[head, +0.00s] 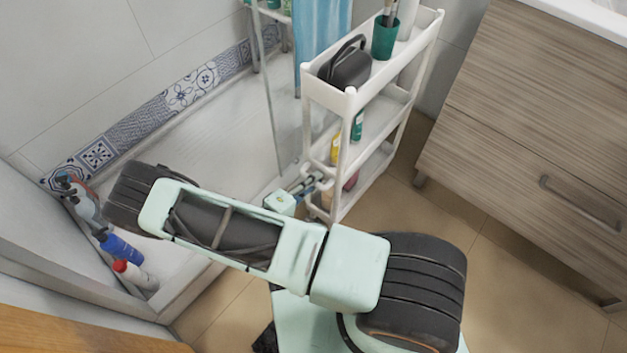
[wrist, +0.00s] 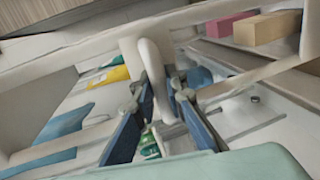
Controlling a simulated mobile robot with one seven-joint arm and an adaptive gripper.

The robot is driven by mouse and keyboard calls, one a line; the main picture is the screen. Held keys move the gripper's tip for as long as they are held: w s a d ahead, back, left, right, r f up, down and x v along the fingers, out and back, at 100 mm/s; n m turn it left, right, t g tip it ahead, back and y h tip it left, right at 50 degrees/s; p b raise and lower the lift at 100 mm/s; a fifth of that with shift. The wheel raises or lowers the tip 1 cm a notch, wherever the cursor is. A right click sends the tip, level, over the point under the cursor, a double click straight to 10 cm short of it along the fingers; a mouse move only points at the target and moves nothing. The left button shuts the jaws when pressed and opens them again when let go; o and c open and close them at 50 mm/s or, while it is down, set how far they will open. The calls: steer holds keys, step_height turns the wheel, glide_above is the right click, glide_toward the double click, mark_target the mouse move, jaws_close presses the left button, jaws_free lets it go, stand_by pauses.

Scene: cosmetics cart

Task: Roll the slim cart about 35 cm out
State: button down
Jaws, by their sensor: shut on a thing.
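The slim cart (head: 345,130) is white, with three tiers, and stands upright on the tan floor in the head view. My gripper (head: 318,181) reaches its near end low down, beside the lower tiers. In the wrist view my gripper (wrist: 163,100) has its blue-grey fingers on both sides of a white upright bar (wrist: 152,72), which looks like part of the cart's end. It is shut on that bar. The contact is small and partly hidden in the head view.
A wood-front cabinet (head: 520,130) stands to the right, the shower tray (head: 215,125) to the left. Bottles (head: 120,247) stand at the left. Tan floor (head: 490,255) is clear at right.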

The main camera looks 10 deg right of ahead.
stand_by(0.4)
steer(key=c, duration=1.9)
jaws_free()
steer(key=shift+c, duration=0.2)
steer(key=shift+a, duration=0.1)
steer(key=v, duration=0.7)
steer(key=shift+s+a, duration=0.2)
